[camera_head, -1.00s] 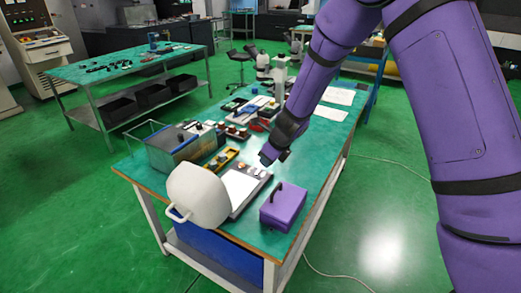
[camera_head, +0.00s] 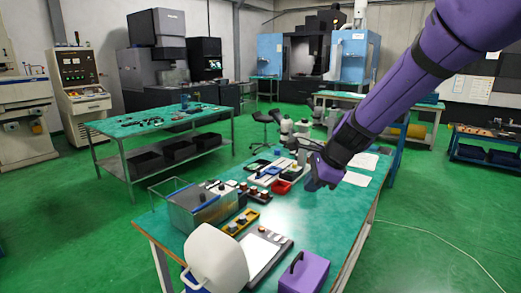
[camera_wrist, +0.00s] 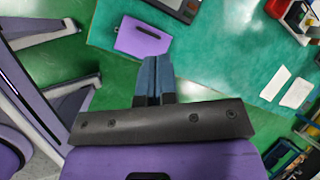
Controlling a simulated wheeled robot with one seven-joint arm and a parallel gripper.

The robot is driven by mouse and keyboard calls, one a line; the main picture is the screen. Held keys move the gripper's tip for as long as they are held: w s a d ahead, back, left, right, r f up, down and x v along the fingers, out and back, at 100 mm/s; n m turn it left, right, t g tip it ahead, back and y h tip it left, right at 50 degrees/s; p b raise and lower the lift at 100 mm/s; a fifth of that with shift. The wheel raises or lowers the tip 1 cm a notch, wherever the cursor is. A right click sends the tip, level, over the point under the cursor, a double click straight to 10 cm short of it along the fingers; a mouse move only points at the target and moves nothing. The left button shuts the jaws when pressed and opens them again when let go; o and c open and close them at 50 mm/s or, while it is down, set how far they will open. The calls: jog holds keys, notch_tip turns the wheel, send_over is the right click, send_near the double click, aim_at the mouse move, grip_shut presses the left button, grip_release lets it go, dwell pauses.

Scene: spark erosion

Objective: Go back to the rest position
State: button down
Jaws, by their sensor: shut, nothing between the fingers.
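My gripper (camera_head: 314,184) hangs from my purple arm above the right side of the teal workbench (camera_head: 324,213) in the head view. In the wrist view its two dark blue fingers (camera_wrist: 151,64) are together, with nothing between them. Below and beyond the fingertips in that view lies a purple box (camera_wrist: 143,38) on the bench. The same purple box (camera_head: 305,274) stands at the bench's near edge in the head view, with a dark handle on top. The gripper is apart from it.
A white container (camera_head: 217,257), a grey board with a white sheet (camera_head: 262,250) and a clear-sided tank (camera_head: 188,205) crowd the near left of the bench. Green floor (camera_head: 440,235) is open at right.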

jog(key=s+d+r+n+h, duration=0.1)
jog(key=s+d+r+n, duration=0.3)
jog(key=s, duration=0.6)
jog(key=s+d+r+n+t+h, duration=0.1)
jog(key=s+d+r+n+h, duration=0.1)
jog(key=s+d+r+n, duration=0.2)
jog(key=s+d+r+n+h, duration=0.1)
jog(key=s+d+r+n, duration=0.4)
jog(key=s+d+n, duration=0.4)
jog(key=s, duration=0.7)
jog(key=shift+n+t+h, duration=0.3)
jog(key=shift+t, duration=0.1)
